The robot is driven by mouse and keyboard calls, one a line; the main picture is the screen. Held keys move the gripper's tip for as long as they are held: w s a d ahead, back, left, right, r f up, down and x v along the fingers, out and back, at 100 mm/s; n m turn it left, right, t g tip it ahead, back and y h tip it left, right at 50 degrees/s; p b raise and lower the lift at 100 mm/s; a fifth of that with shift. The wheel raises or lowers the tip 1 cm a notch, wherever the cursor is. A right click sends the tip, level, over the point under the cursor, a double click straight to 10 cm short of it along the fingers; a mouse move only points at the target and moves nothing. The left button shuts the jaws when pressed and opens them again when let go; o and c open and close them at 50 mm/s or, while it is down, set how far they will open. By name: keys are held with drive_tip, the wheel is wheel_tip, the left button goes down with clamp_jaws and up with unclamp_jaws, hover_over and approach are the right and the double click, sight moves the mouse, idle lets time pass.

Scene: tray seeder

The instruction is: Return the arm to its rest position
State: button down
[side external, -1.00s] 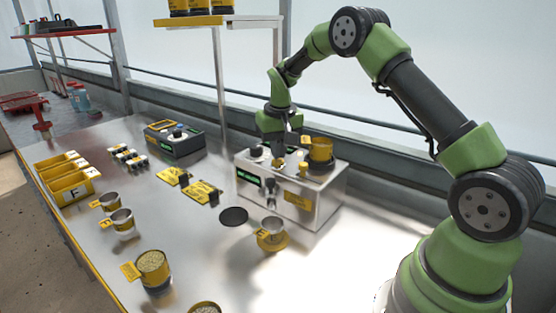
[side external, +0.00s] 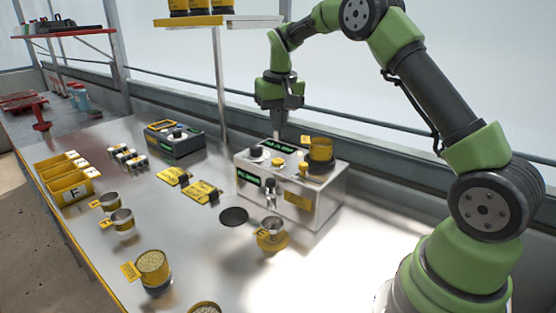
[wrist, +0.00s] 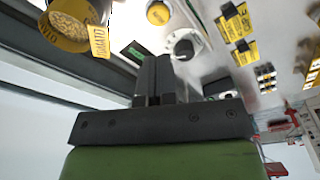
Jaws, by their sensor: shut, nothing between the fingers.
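My gripper (side external: 276,132) is above the metal tray seeder (side external: 318,205), over its back left part. Its dark fingers point down and are shut with nothing between them. In the wrist view my gripper (wrist: 154,62) shows its two fingers side by side. The seeder carries a yellow cup (side external: 320,150) at its right, a yellow knob (side external: 303,168), a pale knob (side external: 257,154) and lit green displays. The wrist view shows the yellow cup (wrist: 72,20) full of grain, and the pale knob (wrist: 185,45) near the fingertips.
A dark control box (side external: 175,140) stands to the left. Yellow bins (side external: 72,188), small cups (side external: 122,218) and a grain-filled cup (side external: 152,268) stand on the metal table. A shelf (side external: 200,21) with yellow-black jars is behind. A rail runs along the wall. Free room is above the table.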

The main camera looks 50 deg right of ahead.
drive_tip(key=s+a+r+n+t, duration=0.1)
drive_tip(key=s+a+r+t, duration=0.2)
drive_tip(key=s+a+r, duration=0.7)
drive_tip(key=s+a+n+t+y, duration=0.1)
drive_tip(key=s+a, duration=0.5)
drive_tip(key=s, duration=0.9)
drive_tip(key=shift+t+y, duration=0.8)
drive_tip(key=shift+t, duration=0.2)
